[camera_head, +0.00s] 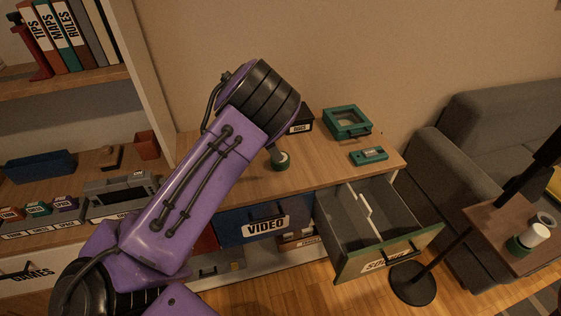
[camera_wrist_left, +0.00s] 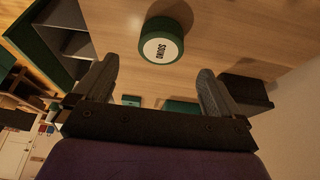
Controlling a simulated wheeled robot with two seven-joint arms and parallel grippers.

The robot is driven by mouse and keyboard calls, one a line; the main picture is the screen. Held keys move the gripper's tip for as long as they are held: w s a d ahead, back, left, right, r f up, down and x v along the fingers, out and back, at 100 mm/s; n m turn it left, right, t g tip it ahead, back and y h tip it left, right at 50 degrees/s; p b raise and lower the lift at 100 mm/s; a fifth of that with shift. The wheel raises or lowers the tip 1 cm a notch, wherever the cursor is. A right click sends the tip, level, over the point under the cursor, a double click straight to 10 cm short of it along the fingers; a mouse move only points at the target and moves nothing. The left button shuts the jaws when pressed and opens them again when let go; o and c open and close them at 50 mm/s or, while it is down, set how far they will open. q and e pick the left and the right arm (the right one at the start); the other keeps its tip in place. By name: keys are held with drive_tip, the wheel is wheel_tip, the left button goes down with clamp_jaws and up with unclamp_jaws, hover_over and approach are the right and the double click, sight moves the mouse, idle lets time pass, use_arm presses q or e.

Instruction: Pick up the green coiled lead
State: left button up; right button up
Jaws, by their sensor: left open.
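A round green thing with a white top (camera_head: 281,161), which looks like the green coiled lead, stands on the wooden cabinet top. In the left wrist view the green round thing (camera_wrist_left: 165,39) shows a white label reading SOUND. Its coils cannot be made out. My left gripper (camera_wrist_left: 156,72) is open, with nothing between its fingers. The round thing lies beyond the fingertips, roughly in line with the gap between them. In the head view my purple left arm hides most of that gripper. My right gripper is not in view.
A green-fronted drawer (camera_head: 385,258) stands open with a divider inside. A green frame-like box (camera_head: 347,122), a small green device (camera_head: 369,156) and a black box (camera_head: 300,122) are on the cabinet top. A dark lamp stand (camera_head: 413,283) is at right. The front cabinet top is clear.

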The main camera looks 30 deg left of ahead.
sight(283, 165)
use_arm(q)
drive_tip(key=p+x, duration=0.1)
drive_tip(key=x, duration=0.6)
drive_tip(key=shift+w+a+f, duration=0.1)
drive_tip(key=shift+f, duration=0.15)
drive_tip(key=c, duration=1.1)
